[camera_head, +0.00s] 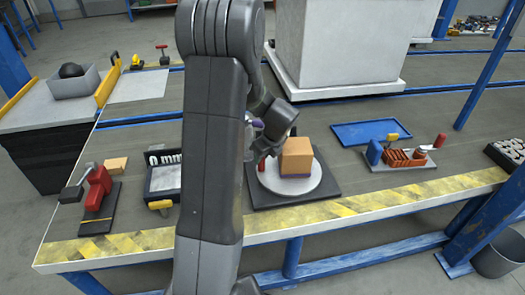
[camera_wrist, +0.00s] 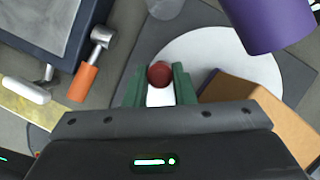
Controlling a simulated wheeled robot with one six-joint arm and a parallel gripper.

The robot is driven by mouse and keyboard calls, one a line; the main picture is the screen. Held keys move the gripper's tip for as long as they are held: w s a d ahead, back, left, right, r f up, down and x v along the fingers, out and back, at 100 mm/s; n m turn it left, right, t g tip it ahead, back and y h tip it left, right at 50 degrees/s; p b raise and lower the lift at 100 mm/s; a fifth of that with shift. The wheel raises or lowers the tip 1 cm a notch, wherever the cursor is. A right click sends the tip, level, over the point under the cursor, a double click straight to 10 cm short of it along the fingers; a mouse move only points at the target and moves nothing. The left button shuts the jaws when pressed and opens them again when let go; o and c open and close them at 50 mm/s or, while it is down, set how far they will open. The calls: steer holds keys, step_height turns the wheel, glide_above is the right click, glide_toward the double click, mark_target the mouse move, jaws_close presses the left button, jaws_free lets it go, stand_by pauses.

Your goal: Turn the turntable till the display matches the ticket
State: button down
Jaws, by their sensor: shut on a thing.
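The turntable is a pale round disc (camera_head: 312,183) on a dark square base, and it also shows in the wrist view (camera_wrist: 205,52). A tan box (camera_head: 297,152) with a purple lower edge stands on it. A red round knob (camera_wrist: 160,72) is at the disc's left edge. My gripper (camera_wrist: 159,88) is shut on this knob, one green finger on each side. In the head view my gripper (camera_head: 265,158) is partly hidden by my arm. A dark-framed panel (camera_head: 164,178) reads "0 mm" at its top, partly covered by my arm. I cannot make out a ticket.
A purple thing (camera_wrist: 268,20) is close beside the disc in the wrist view. A red clamp (camera_head: 97,188) stands at left. A blue tray (camera_head: 370,133) and a small tool board (camera_head: 402,162) lie at right. A large grey block (camera_head: 335,45) stands behind.

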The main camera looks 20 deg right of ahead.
steer(key=shift+s+a+r+n+g+y+p, duration=0.15)
steer(key=shift+s+n+y+p, duration=0.35)
steer(key=shift+s+n, duration=0.5)
steer(key=shift+s+a+f+n+g+y+p, duration=0.15)
steer(key=shift+s+n+y+p, duration=0.15)
steer(key=shift+s+n+p, duration=0.65)
steer(key=shift+s+d+n+g+y+p, duration=0.25)
steer(key=shift+s+n, duration=0.3)
steer(key=shift+n, duration=0.4)
steer(key=shift+s+d+n+g+y+p, duration=0.15)
steer(key=shift+s+n+g, duration=0.1)
steer(key=shift+s+n, duration=0.5)
steer(key=shift+n, duration=0.35)
steer(key=c, duration=1.2)
jaws_free()
steer(key=p+v, duration=0.3)
steer(key=v, duration=1)
steer(key=shift+d+r, duration=0.2)
steer(key=shift+r, duration=0.2)
steer(key=b, duration=0.3)
glide_above(271, 184)
step_height(271, 184, down, 13)
steer(key=shift+r, duration=0.1)
